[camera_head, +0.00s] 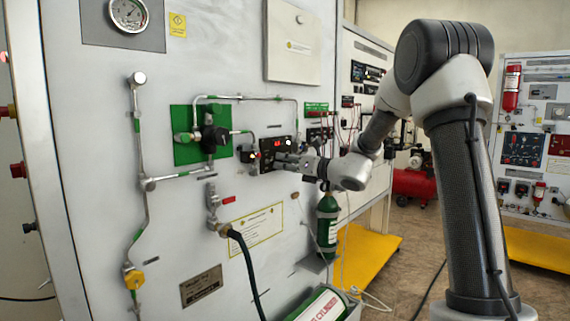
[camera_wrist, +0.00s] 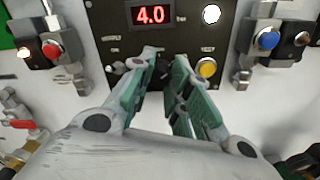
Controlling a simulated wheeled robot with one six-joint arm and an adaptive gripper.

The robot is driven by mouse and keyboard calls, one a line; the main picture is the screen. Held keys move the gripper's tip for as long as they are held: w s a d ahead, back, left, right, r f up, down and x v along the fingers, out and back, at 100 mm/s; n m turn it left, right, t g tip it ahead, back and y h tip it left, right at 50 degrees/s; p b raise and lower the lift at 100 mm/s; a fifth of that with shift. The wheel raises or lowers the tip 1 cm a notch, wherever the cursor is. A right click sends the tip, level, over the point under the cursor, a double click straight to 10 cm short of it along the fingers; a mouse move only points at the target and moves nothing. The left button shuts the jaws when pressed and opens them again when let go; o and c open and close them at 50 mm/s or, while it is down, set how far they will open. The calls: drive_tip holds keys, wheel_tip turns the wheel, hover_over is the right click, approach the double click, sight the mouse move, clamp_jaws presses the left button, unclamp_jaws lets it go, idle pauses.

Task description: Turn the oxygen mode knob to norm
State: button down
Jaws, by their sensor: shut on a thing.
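The dark regulator panel (camera_wrist: 180,18) fills the top middle of the wrist view, with a red display (camera_wrist: 150,15) reading 4.0. A dark knob (camera_wrist: 168,76) shows partly between the green-faced fingers of my gripper (camera_wrist: 166,62). The fingers are shut on it from left and right, and they hide most of it and its markings. I cannot read which mode it points to. In the head view, my gripper (camera_head: 285,160) reaches the right part of the panel (camera_head: 268,146) from the right, and the knob is hidden there.
A yellow button (camera_wrist: 206,68) sits close to the right finger. A red button (camera_wrist: 51,50) is at the left, and a blue button (camera_wrist: 267,40) at the right. In the head view, a green oxygen cylinder (camera_head: 327,222) stands below my wrist. Pipes run left of the panel.

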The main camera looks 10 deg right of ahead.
drive_tip(key=n, duration=0.6)
drive_tip(key=shift+s+a+n+h, duration=0.1)
drive_tip(key=shift+n+h, duration=0.15)
drive_tip(key=shift+n, duration=3.55)
drive_tip(key=shift+n+h, duration=0.25)
drive_tip(key=shift+n, duration=3.55)
drive_tip(key=shift+f, duration=0.1)
drive_tip(key=c, duration=1.3)
unclamp_jaws()
